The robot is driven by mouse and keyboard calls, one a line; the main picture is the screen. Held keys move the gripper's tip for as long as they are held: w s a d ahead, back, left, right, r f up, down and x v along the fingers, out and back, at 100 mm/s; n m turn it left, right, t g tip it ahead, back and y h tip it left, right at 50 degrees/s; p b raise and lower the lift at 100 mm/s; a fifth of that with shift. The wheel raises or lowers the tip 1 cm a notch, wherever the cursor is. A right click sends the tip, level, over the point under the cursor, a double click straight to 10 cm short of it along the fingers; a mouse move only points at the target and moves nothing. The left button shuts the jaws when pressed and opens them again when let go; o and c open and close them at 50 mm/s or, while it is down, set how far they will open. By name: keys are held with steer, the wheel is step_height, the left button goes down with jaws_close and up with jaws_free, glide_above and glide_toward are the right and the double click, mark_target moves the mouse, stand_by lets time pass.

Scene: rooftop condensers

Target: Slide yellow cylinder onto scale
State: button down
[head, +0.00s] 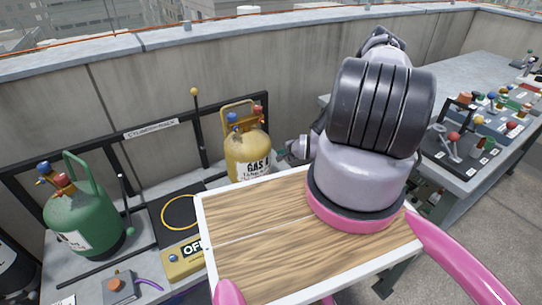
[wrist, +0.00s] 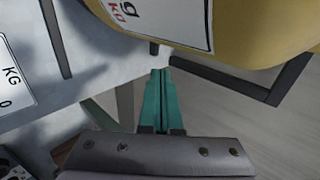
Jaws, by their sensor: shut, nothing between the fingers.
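The yellow cylinder (head: 247,158) stands upright on the bench, with a handle frame and red and blue valves on top. It is right of the scale, whose dark plate (head: 160,209) bears a yellow ring and is empty. The scale's yellow front box (head: 184,259) reads "OFF", partly hidden. My gripper (head: 281,154) is just right of the cylinder in the head view, mostly hidden by my arm. In the wrist view its teal fingers (wrist: 160,72) are together and empty, beneath the yellow cylinder's lower side (wrist: 265,22). I cannot tell whether they touch it.
A green cylinder (head: 82,222) stands on the bench left of the scale. A black rack (head: 148,128) runs behind, with a thin post (head: 199,125) between scale and yellow cylinder. A small grey box (head: 118,286) sits at the front. A cluttered table (head: 470,150) is at right.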

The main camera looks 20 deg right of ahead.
steer(key=a+x, duration=0.1)
steer(key=x, duration=0.8)
steer(key=shift+w+a, duration=0.2)
steer(key=shift+a, duration=0.15)
stand_by(0.3)
steer(key=shift+a, duration=0.15)
steer(key=shift+s+a, duration=0.35)
steer(key=shift+a, duration=0.5)
steer(key=shift+s+a, duration=0.4)
steer(key=shift+a, duration=0.4)
steer(key=shift+s+a, duration=0.1)
steer(key=shift+a, duration=0.05)
